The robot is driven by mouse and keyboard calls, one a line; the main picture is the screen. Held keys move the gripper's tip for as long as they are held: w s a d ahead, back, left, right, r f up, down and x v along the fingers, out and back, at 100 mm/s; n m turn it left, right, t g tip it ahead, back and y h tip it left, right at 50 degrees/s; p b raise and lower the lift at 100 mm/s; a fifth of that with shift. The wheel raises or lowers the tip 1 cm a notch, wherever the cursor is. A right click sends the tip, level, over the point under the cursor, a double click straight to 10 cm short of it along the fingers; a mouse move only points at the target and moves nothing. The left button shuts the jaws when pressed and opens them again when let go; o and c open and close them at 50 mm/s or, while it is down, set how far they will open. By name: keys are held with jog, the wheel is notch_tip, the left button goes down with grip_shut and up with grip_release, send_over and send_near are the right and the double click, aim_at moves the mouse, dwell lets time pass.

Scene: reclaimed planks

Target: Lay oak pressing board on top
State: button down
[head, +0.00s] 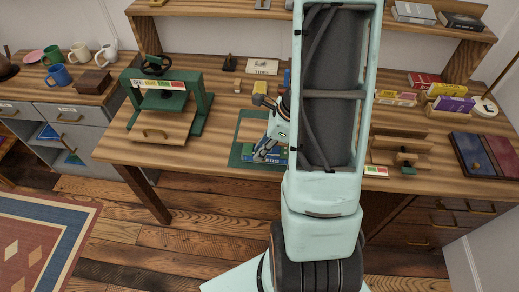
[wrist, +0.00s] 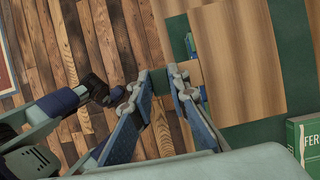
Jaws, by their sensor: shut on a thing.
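The oak pressing board (wrist: 240,60) is a flat light-brown panel, large in the wrist view, with green matting along its right and lower sides. It also shows in the head view (head: 252,130), partly hidden by my wrist. My gripper (wrist: 168,84) is shut at the board's near edge, where a small tan piece shows by the fingertips; the exact grip is hard to see. In the head view my gripper (head: 268,153) is low over the green mat (head: 236,153). A green book (wrist: 304,140) with letters "FER" lies beside the board.
A green press (head: 160,105) stands left on the workbench. Mugs (head: 80,52) and a wooden box (head: 93,82) are on the left cabinet. Boxes (head: 450,103), wooden blocks (head: 400,150) and dark books (head: 487,156) occupy the right side. The bench's front edge drops to the plank floor.

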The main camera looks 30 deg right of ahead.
notch_tip(320, 180, down, 6)
jog(key=b, duration=0.5)
jog(key=shift+f+b, duration=0.65)
jog(key=shift+b, duration=0.1)
dwell(0.7)
jog(key=c, duration=1.8)
grip_release()
jog(key=shift+o, duration=0.2)
jog(key=shift+r, duration=0.1)
jog(key=v, duration=1.2)
